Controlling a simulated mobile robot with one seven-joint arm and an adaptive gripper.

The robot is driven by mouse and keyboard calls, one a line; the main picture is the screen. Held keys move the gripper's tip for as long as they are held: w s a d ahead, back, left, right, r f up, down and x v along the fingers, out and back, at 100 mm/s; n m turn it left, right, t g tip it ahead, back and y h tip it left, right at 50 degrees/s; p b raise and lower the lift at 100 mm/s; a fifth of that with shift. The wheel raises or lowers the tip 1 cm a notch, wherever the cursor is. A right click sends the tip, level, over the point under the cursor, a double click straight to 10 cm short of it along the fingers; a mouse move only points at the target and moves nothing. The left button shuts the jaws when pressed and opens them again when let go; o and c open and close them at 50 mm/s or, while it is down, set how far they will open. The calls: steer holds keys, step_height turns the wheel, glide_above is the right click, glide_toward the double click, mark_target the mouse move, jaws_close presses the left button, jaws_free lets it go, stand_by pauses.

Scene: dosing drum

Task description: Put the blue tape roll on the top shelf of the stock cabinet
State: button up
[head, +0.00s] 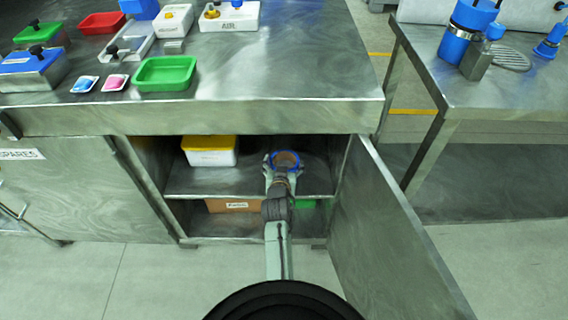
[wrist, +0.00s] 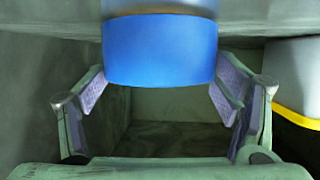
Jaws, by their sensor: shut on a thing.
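The blue tape roll (head: 273,158) is inside the open stock cabinet, at the level of its top shelf (head: 225,181). My gripper (head: 284,162) reaches in through the doorway from the front and is shut on the roll. In the wrist view the roll (wrist: 160,52) sits between the two fingers of my gripper (wrist: 160,82), one on each side. Whether the roll touches the shelf or hangs just above it, I cannot tell. My arm hides part of the shelf below and in front of the roll.
A white box with a yellow lid (head: 209,143) stands left of the roll on the same shelf. A brown box (head: 233,205) and something green (head: 303,204) are on the lower level. The cabinet door (head: 390,230) stands open at right. The worktop (head: 300,75) overhangs the opening.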

steer(key=shift+f, duration=0.2)
steer(key=o, duration=1.2)
steer(key=shift+r, duration=0.1)
steer(key=shift+r, duration=0.2)
steer(key=shift+s, duration=0.1)
